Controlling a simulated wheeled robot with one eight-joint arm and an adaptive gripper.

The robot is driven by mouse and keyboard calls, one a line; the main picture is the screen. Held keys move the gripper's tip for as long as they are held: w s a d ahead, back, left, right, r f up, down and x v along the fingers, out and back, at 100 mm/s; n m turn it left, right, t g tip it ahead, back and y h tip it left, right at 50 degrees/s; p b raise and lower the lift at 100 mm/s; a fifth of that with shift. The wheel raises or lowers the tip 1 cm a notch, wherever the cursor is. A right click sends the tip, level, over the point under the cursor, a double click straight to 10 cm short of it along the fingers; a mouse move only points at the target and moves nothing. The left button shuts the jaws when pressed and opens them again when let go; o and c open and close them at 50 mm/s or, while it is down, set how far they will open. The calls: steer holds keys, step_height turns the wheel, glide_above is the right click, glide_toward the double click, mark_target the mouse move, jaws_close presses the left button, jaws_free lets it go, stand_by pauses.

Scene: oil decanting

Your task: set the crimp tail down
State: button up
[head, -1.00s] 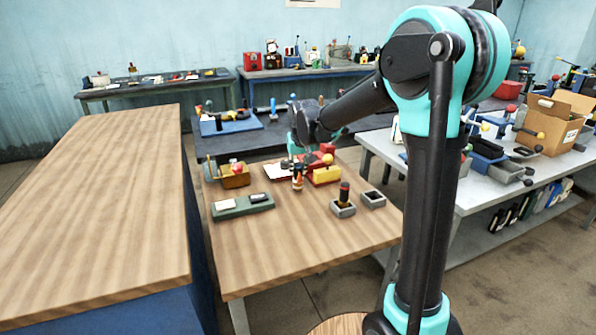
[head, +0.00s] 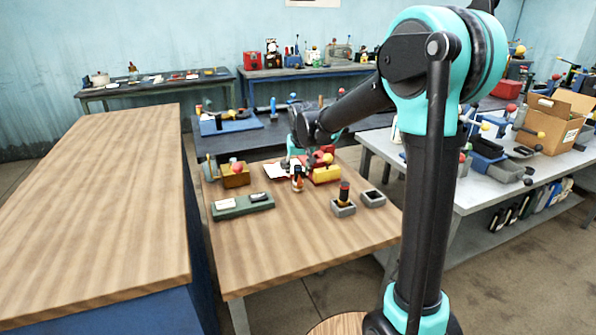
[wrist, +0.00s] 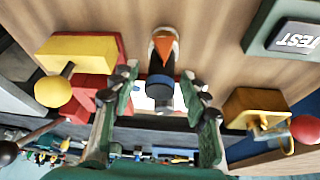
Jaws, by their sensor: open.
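A small upright dark bottle-like piece with an orange and white marking (wrist: 164,45) stands on the wooden table, and it also shows in the head view (head: 298,183). No part is labelled as the crimp tail, so I cannot tell for sure that this is it. My gripper (wrist: 158,86) is open, with one finger on each side of the piece in the wrist view. I see no clear contact between fingers and piece.
A yellow block on a red base (wrist: 80,52) and a yellow box with a red ball (wrist: 255,105) flank the fingers closely. A green tray (head: 243,206) and two grey square holders (head: 343,209) stand nearer. The table's front (head: 290,245) is clear.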

steer(key=v, duration=1.1)
steer(key=shift+s+r, duration=0.2)
steer(key=shift+r, duration=0.15)
